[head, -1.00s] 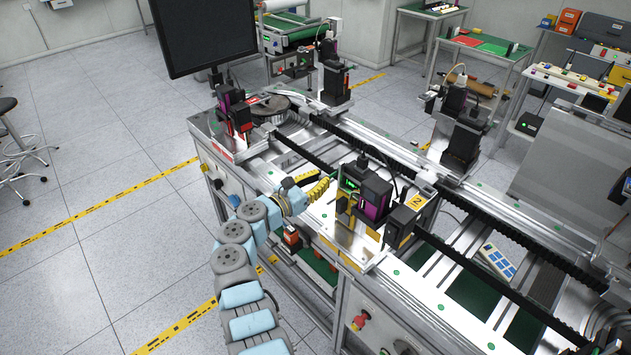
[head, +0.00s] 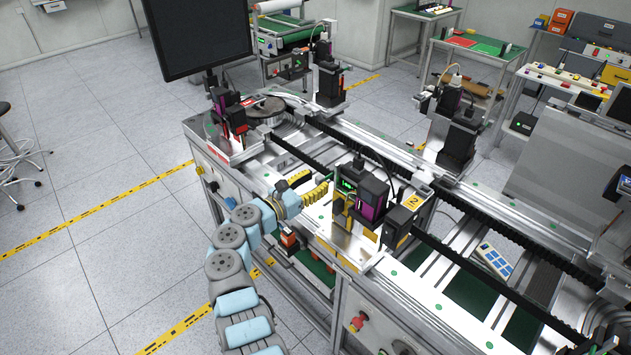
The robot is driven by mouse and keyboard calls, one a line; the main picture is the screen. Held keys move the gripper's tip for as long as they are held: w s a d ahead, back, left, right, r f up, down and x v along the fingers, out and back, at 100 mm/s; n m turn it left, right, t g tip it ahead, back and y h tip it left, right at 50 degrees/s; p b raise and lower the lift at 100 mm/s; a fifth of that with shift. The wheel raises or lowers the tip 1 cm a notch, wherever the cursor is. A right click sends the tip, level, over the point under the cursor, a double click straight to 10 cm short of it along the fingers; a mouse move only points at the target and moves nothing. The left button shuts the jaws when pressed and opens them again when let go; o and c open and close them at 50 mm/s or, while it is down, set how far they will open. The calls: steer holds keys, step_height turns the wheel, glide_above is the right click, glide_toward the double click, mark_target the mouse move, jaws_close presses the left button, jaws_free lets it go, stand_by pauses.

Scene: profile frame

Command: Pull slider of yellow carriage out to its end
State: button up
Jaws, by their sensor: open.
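The yellow carriage (head: 341,219) stands on the near rail plate in the middle of the head view. It has yellow parts, a small green display, a black and magenta block, and a yellow label with a 2. My gripper (head: 318,184), with yellow and black fingers, is to the left of the carriage, open and empty. Its fingers point right towards the carriage, with a small gap visible. The slider cannot be told apart clearly from the other carriage parts at this size.
Similar black units stand on the bench at the back left (head: 229,116), back (head: 329,81) and right (head: 458,140). A monitor (head: 197,36) hangs over the back left end. Black cable chains run along the bench.

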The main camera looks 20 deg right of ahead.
steer(key=v, duration=1.1)
steer(key=shift+a, duration=0.25)
steer(key=shift+s, duration=0.1)
